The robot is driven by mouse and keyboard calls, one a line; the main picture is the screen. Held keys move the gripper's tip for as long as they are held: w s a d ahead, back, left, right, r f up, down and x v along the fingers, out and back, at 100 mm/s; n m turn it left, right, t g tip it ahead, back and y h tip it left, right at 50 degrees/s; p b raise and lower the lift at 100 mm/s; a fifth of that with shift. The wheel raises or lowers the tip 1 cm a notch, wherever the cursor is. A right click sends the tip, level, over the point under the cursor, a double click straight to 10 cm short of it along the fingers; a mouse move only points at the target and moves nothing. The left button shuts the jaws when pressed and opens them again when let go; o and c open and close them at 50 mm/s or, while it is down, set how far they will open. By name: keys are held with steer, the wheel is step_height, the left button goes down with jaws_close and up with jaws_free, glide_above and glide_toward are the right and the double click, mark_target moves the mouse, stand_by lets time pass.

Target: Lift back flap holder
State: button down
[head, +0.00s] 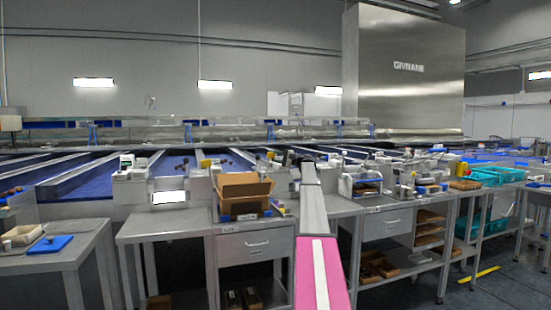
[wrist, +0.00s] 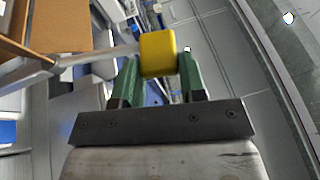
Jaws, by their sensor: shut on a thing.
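In the wrist view, my gripper (wrist: 157,66) has its two green fingers shut on a yellow block (wrist: 158,50). The block sits at the end of a grey metal rod (wrist: 95,60) that runs off to the left edge, below a cardboard box (wrist: 75,25); I take this as the back flap holder. In the head view, the open cardboard box (head: 245,185) stands on the workbench, left of my arm. My gripper and the held block cannot be made out there, as my own arm covers that area.
The grey workbench (head: 165,229) with drawers spans the front, with machine units along its back edge. Cardboard trays (head: 430,218) lie on shelves at the right. Teal crates (head: 495,176) stand further right. A blue lid (head: 50,244) lies on the left table.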

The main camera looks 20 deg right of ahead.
steer(key=shift+d, duration=0.1)
steer(key=c, duration=0.7)
jaws_free()
steer(key=v, duration=1.1)
steer(key=shift+s+f, duration=0.1)
steer(key=shift+s, duration=0.05)
